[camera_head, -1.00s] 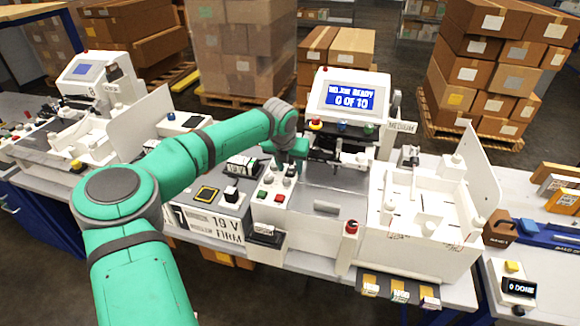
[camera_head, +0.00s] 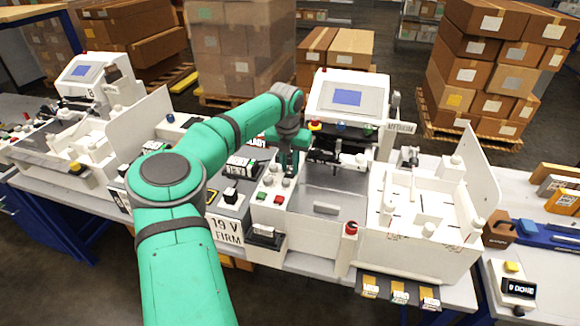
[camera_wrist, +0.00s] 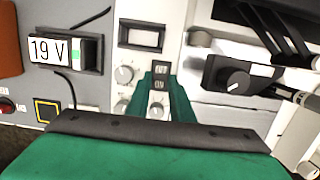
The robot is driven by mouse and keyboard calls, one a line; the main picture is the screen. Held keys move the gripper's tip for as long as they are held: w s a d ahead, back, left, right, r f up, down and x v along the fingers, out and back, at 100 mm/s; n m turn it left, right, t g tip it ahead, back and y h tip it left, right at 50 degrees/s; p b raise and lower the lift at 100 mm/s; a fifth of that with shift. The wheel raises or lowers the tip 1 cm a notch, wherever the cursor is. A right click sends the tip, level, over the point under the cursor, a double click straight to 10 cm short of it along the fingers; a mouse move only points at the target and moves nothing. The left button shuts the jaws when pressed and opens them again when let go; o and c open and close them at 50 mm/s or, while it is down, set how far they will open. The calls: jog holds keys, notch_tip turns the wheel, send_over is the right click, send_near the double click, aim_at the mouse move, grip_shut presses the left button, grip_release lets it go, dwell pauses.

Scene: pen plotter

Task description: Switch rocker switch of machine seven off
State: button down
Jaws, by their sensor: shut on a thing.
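Machine seven (camera_head: 348,120) stands in the middle of the bench, its tilted screen (camera_head: 347,98) blue with no text. My gripper (camera_head: 287,168) points down at the left control panel, above its knobs and buttons. In the wrist view my gripper (camera_wrist: 160,78) has its two green fingers either side of a small black piece with white OFF and ON lettering (camera_wrist: 160,77), at the rocker switch. The fingers are shut on the switch, with a narrow gap between them. The switch's own body and tilt are mostly hidden by the fingers.
Knobs (camera_wrist: 124,75) sit close left of the fingers. Green (camera_head: 261,195) and red (camera_head: 278,199) buttons lie in front. A white tray fixture (camera_head: 420,215) stands right, another machine (camera_head: 90,80) left.

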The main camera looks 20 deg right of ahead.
aim_at(289, 173)
jog(key=shift+w+g, duration=0.3)
jog(key=shift+r+y, duration=0.1)
jog(key=shift+y, duration=0.2)
jog(key=shift+s, duration=0.1)
jog(key=c, duration=1.6)
grip_release()
jog(key=shift+s, duration=0.1)
jog(key=shift+o, duration=0.2)
jog(key=shift+d, duration=0.1)
notch_tip(289, 173, up, 11)
jog(key=shift+s+a, duration=0.25)
jog(key=shift+s, duration=0.05)
